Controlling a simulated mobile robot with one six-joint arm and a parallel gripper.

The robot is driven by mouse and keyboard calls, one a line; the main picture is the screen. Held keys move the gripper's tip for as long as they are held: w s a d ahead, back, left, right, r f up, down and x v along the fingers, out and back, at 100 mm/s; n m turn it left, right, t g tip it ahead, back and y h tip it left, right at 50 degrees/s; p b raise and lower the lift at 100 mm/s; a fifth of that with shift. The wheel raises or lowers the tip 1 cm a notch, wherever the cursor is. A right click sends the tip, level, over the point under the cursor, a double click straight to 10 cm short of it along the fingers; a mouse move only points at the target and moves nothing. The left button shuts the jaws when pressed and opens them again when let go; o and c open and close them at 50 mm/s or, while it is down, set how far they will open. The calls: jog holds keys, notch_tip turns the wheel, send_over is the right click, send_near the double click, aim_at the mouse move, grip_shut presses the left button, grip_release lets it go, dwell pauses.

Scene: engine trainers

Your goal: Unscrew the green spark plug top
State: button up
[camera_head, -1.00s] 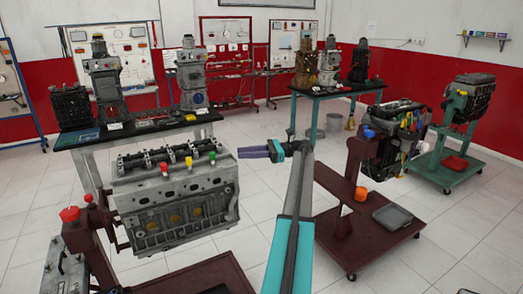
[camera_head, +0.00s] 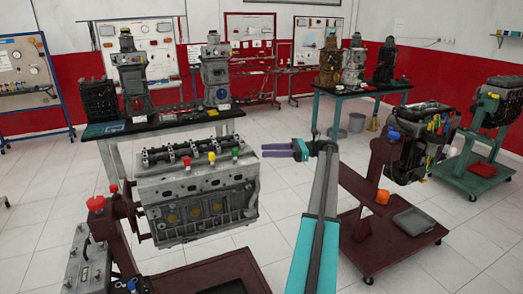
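The green spark plug top (camera_head: 235,153) stands upright at the right end of the grey engine block (camera_head: 203,205), on its upper front edge. A yellow top (camera_head: 211,158) and a red top (camera_head: 187,162) stand to its left in the same row. My gripper (camera_head: 264,150) is right of the green top, at about its height in the picture, with its purple fingers pointing left. A gap shows between the fingertips and the green top. The two fingers look slightly apart, with nothing between them.
The block hangs on a dark red stand (camera_head: 105,235) with a red knob (camera_head: 96,203). Behind it is a table (camera_head: 165,128) with several engines. Another engine (camera_head: 415,145) on a dark red trolley (camera_head: 405,250) stands right of my arm. White floor lies between.

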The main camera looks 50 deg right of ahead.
notch_tip(320, 180, down, 2)
jog(key=w+d+f+m+t+h, duration=0.1)
jog(key=w+d+m+t+h, duration=0.15)
jog(key=m+h, duration=0.4)
jog(key=s+a+r+m+h+b, duration=0.1)
jog(key=a+h+b, duration=0.5)
jog(key=b, duration=0.6)
jog(key=s+a+r+m+h+b, duration=0.1)
jog(key=s+a+m+h+b, duration=0.2)
jog(key=a+m+h+b, duration=0.3)
jog(key=a+t+h+b, duration=0.1)
jog(key=a+b, duration=0.4)
jog(key=b, duration=0.1)
jog(key=shift+s+a+r+b, duration=0.3)
jog(key=shift+s+b, duration=0.1)
jog(key=shift+w+r+h, duration=0.1)
jog(key=shift+h, duration=0.15)
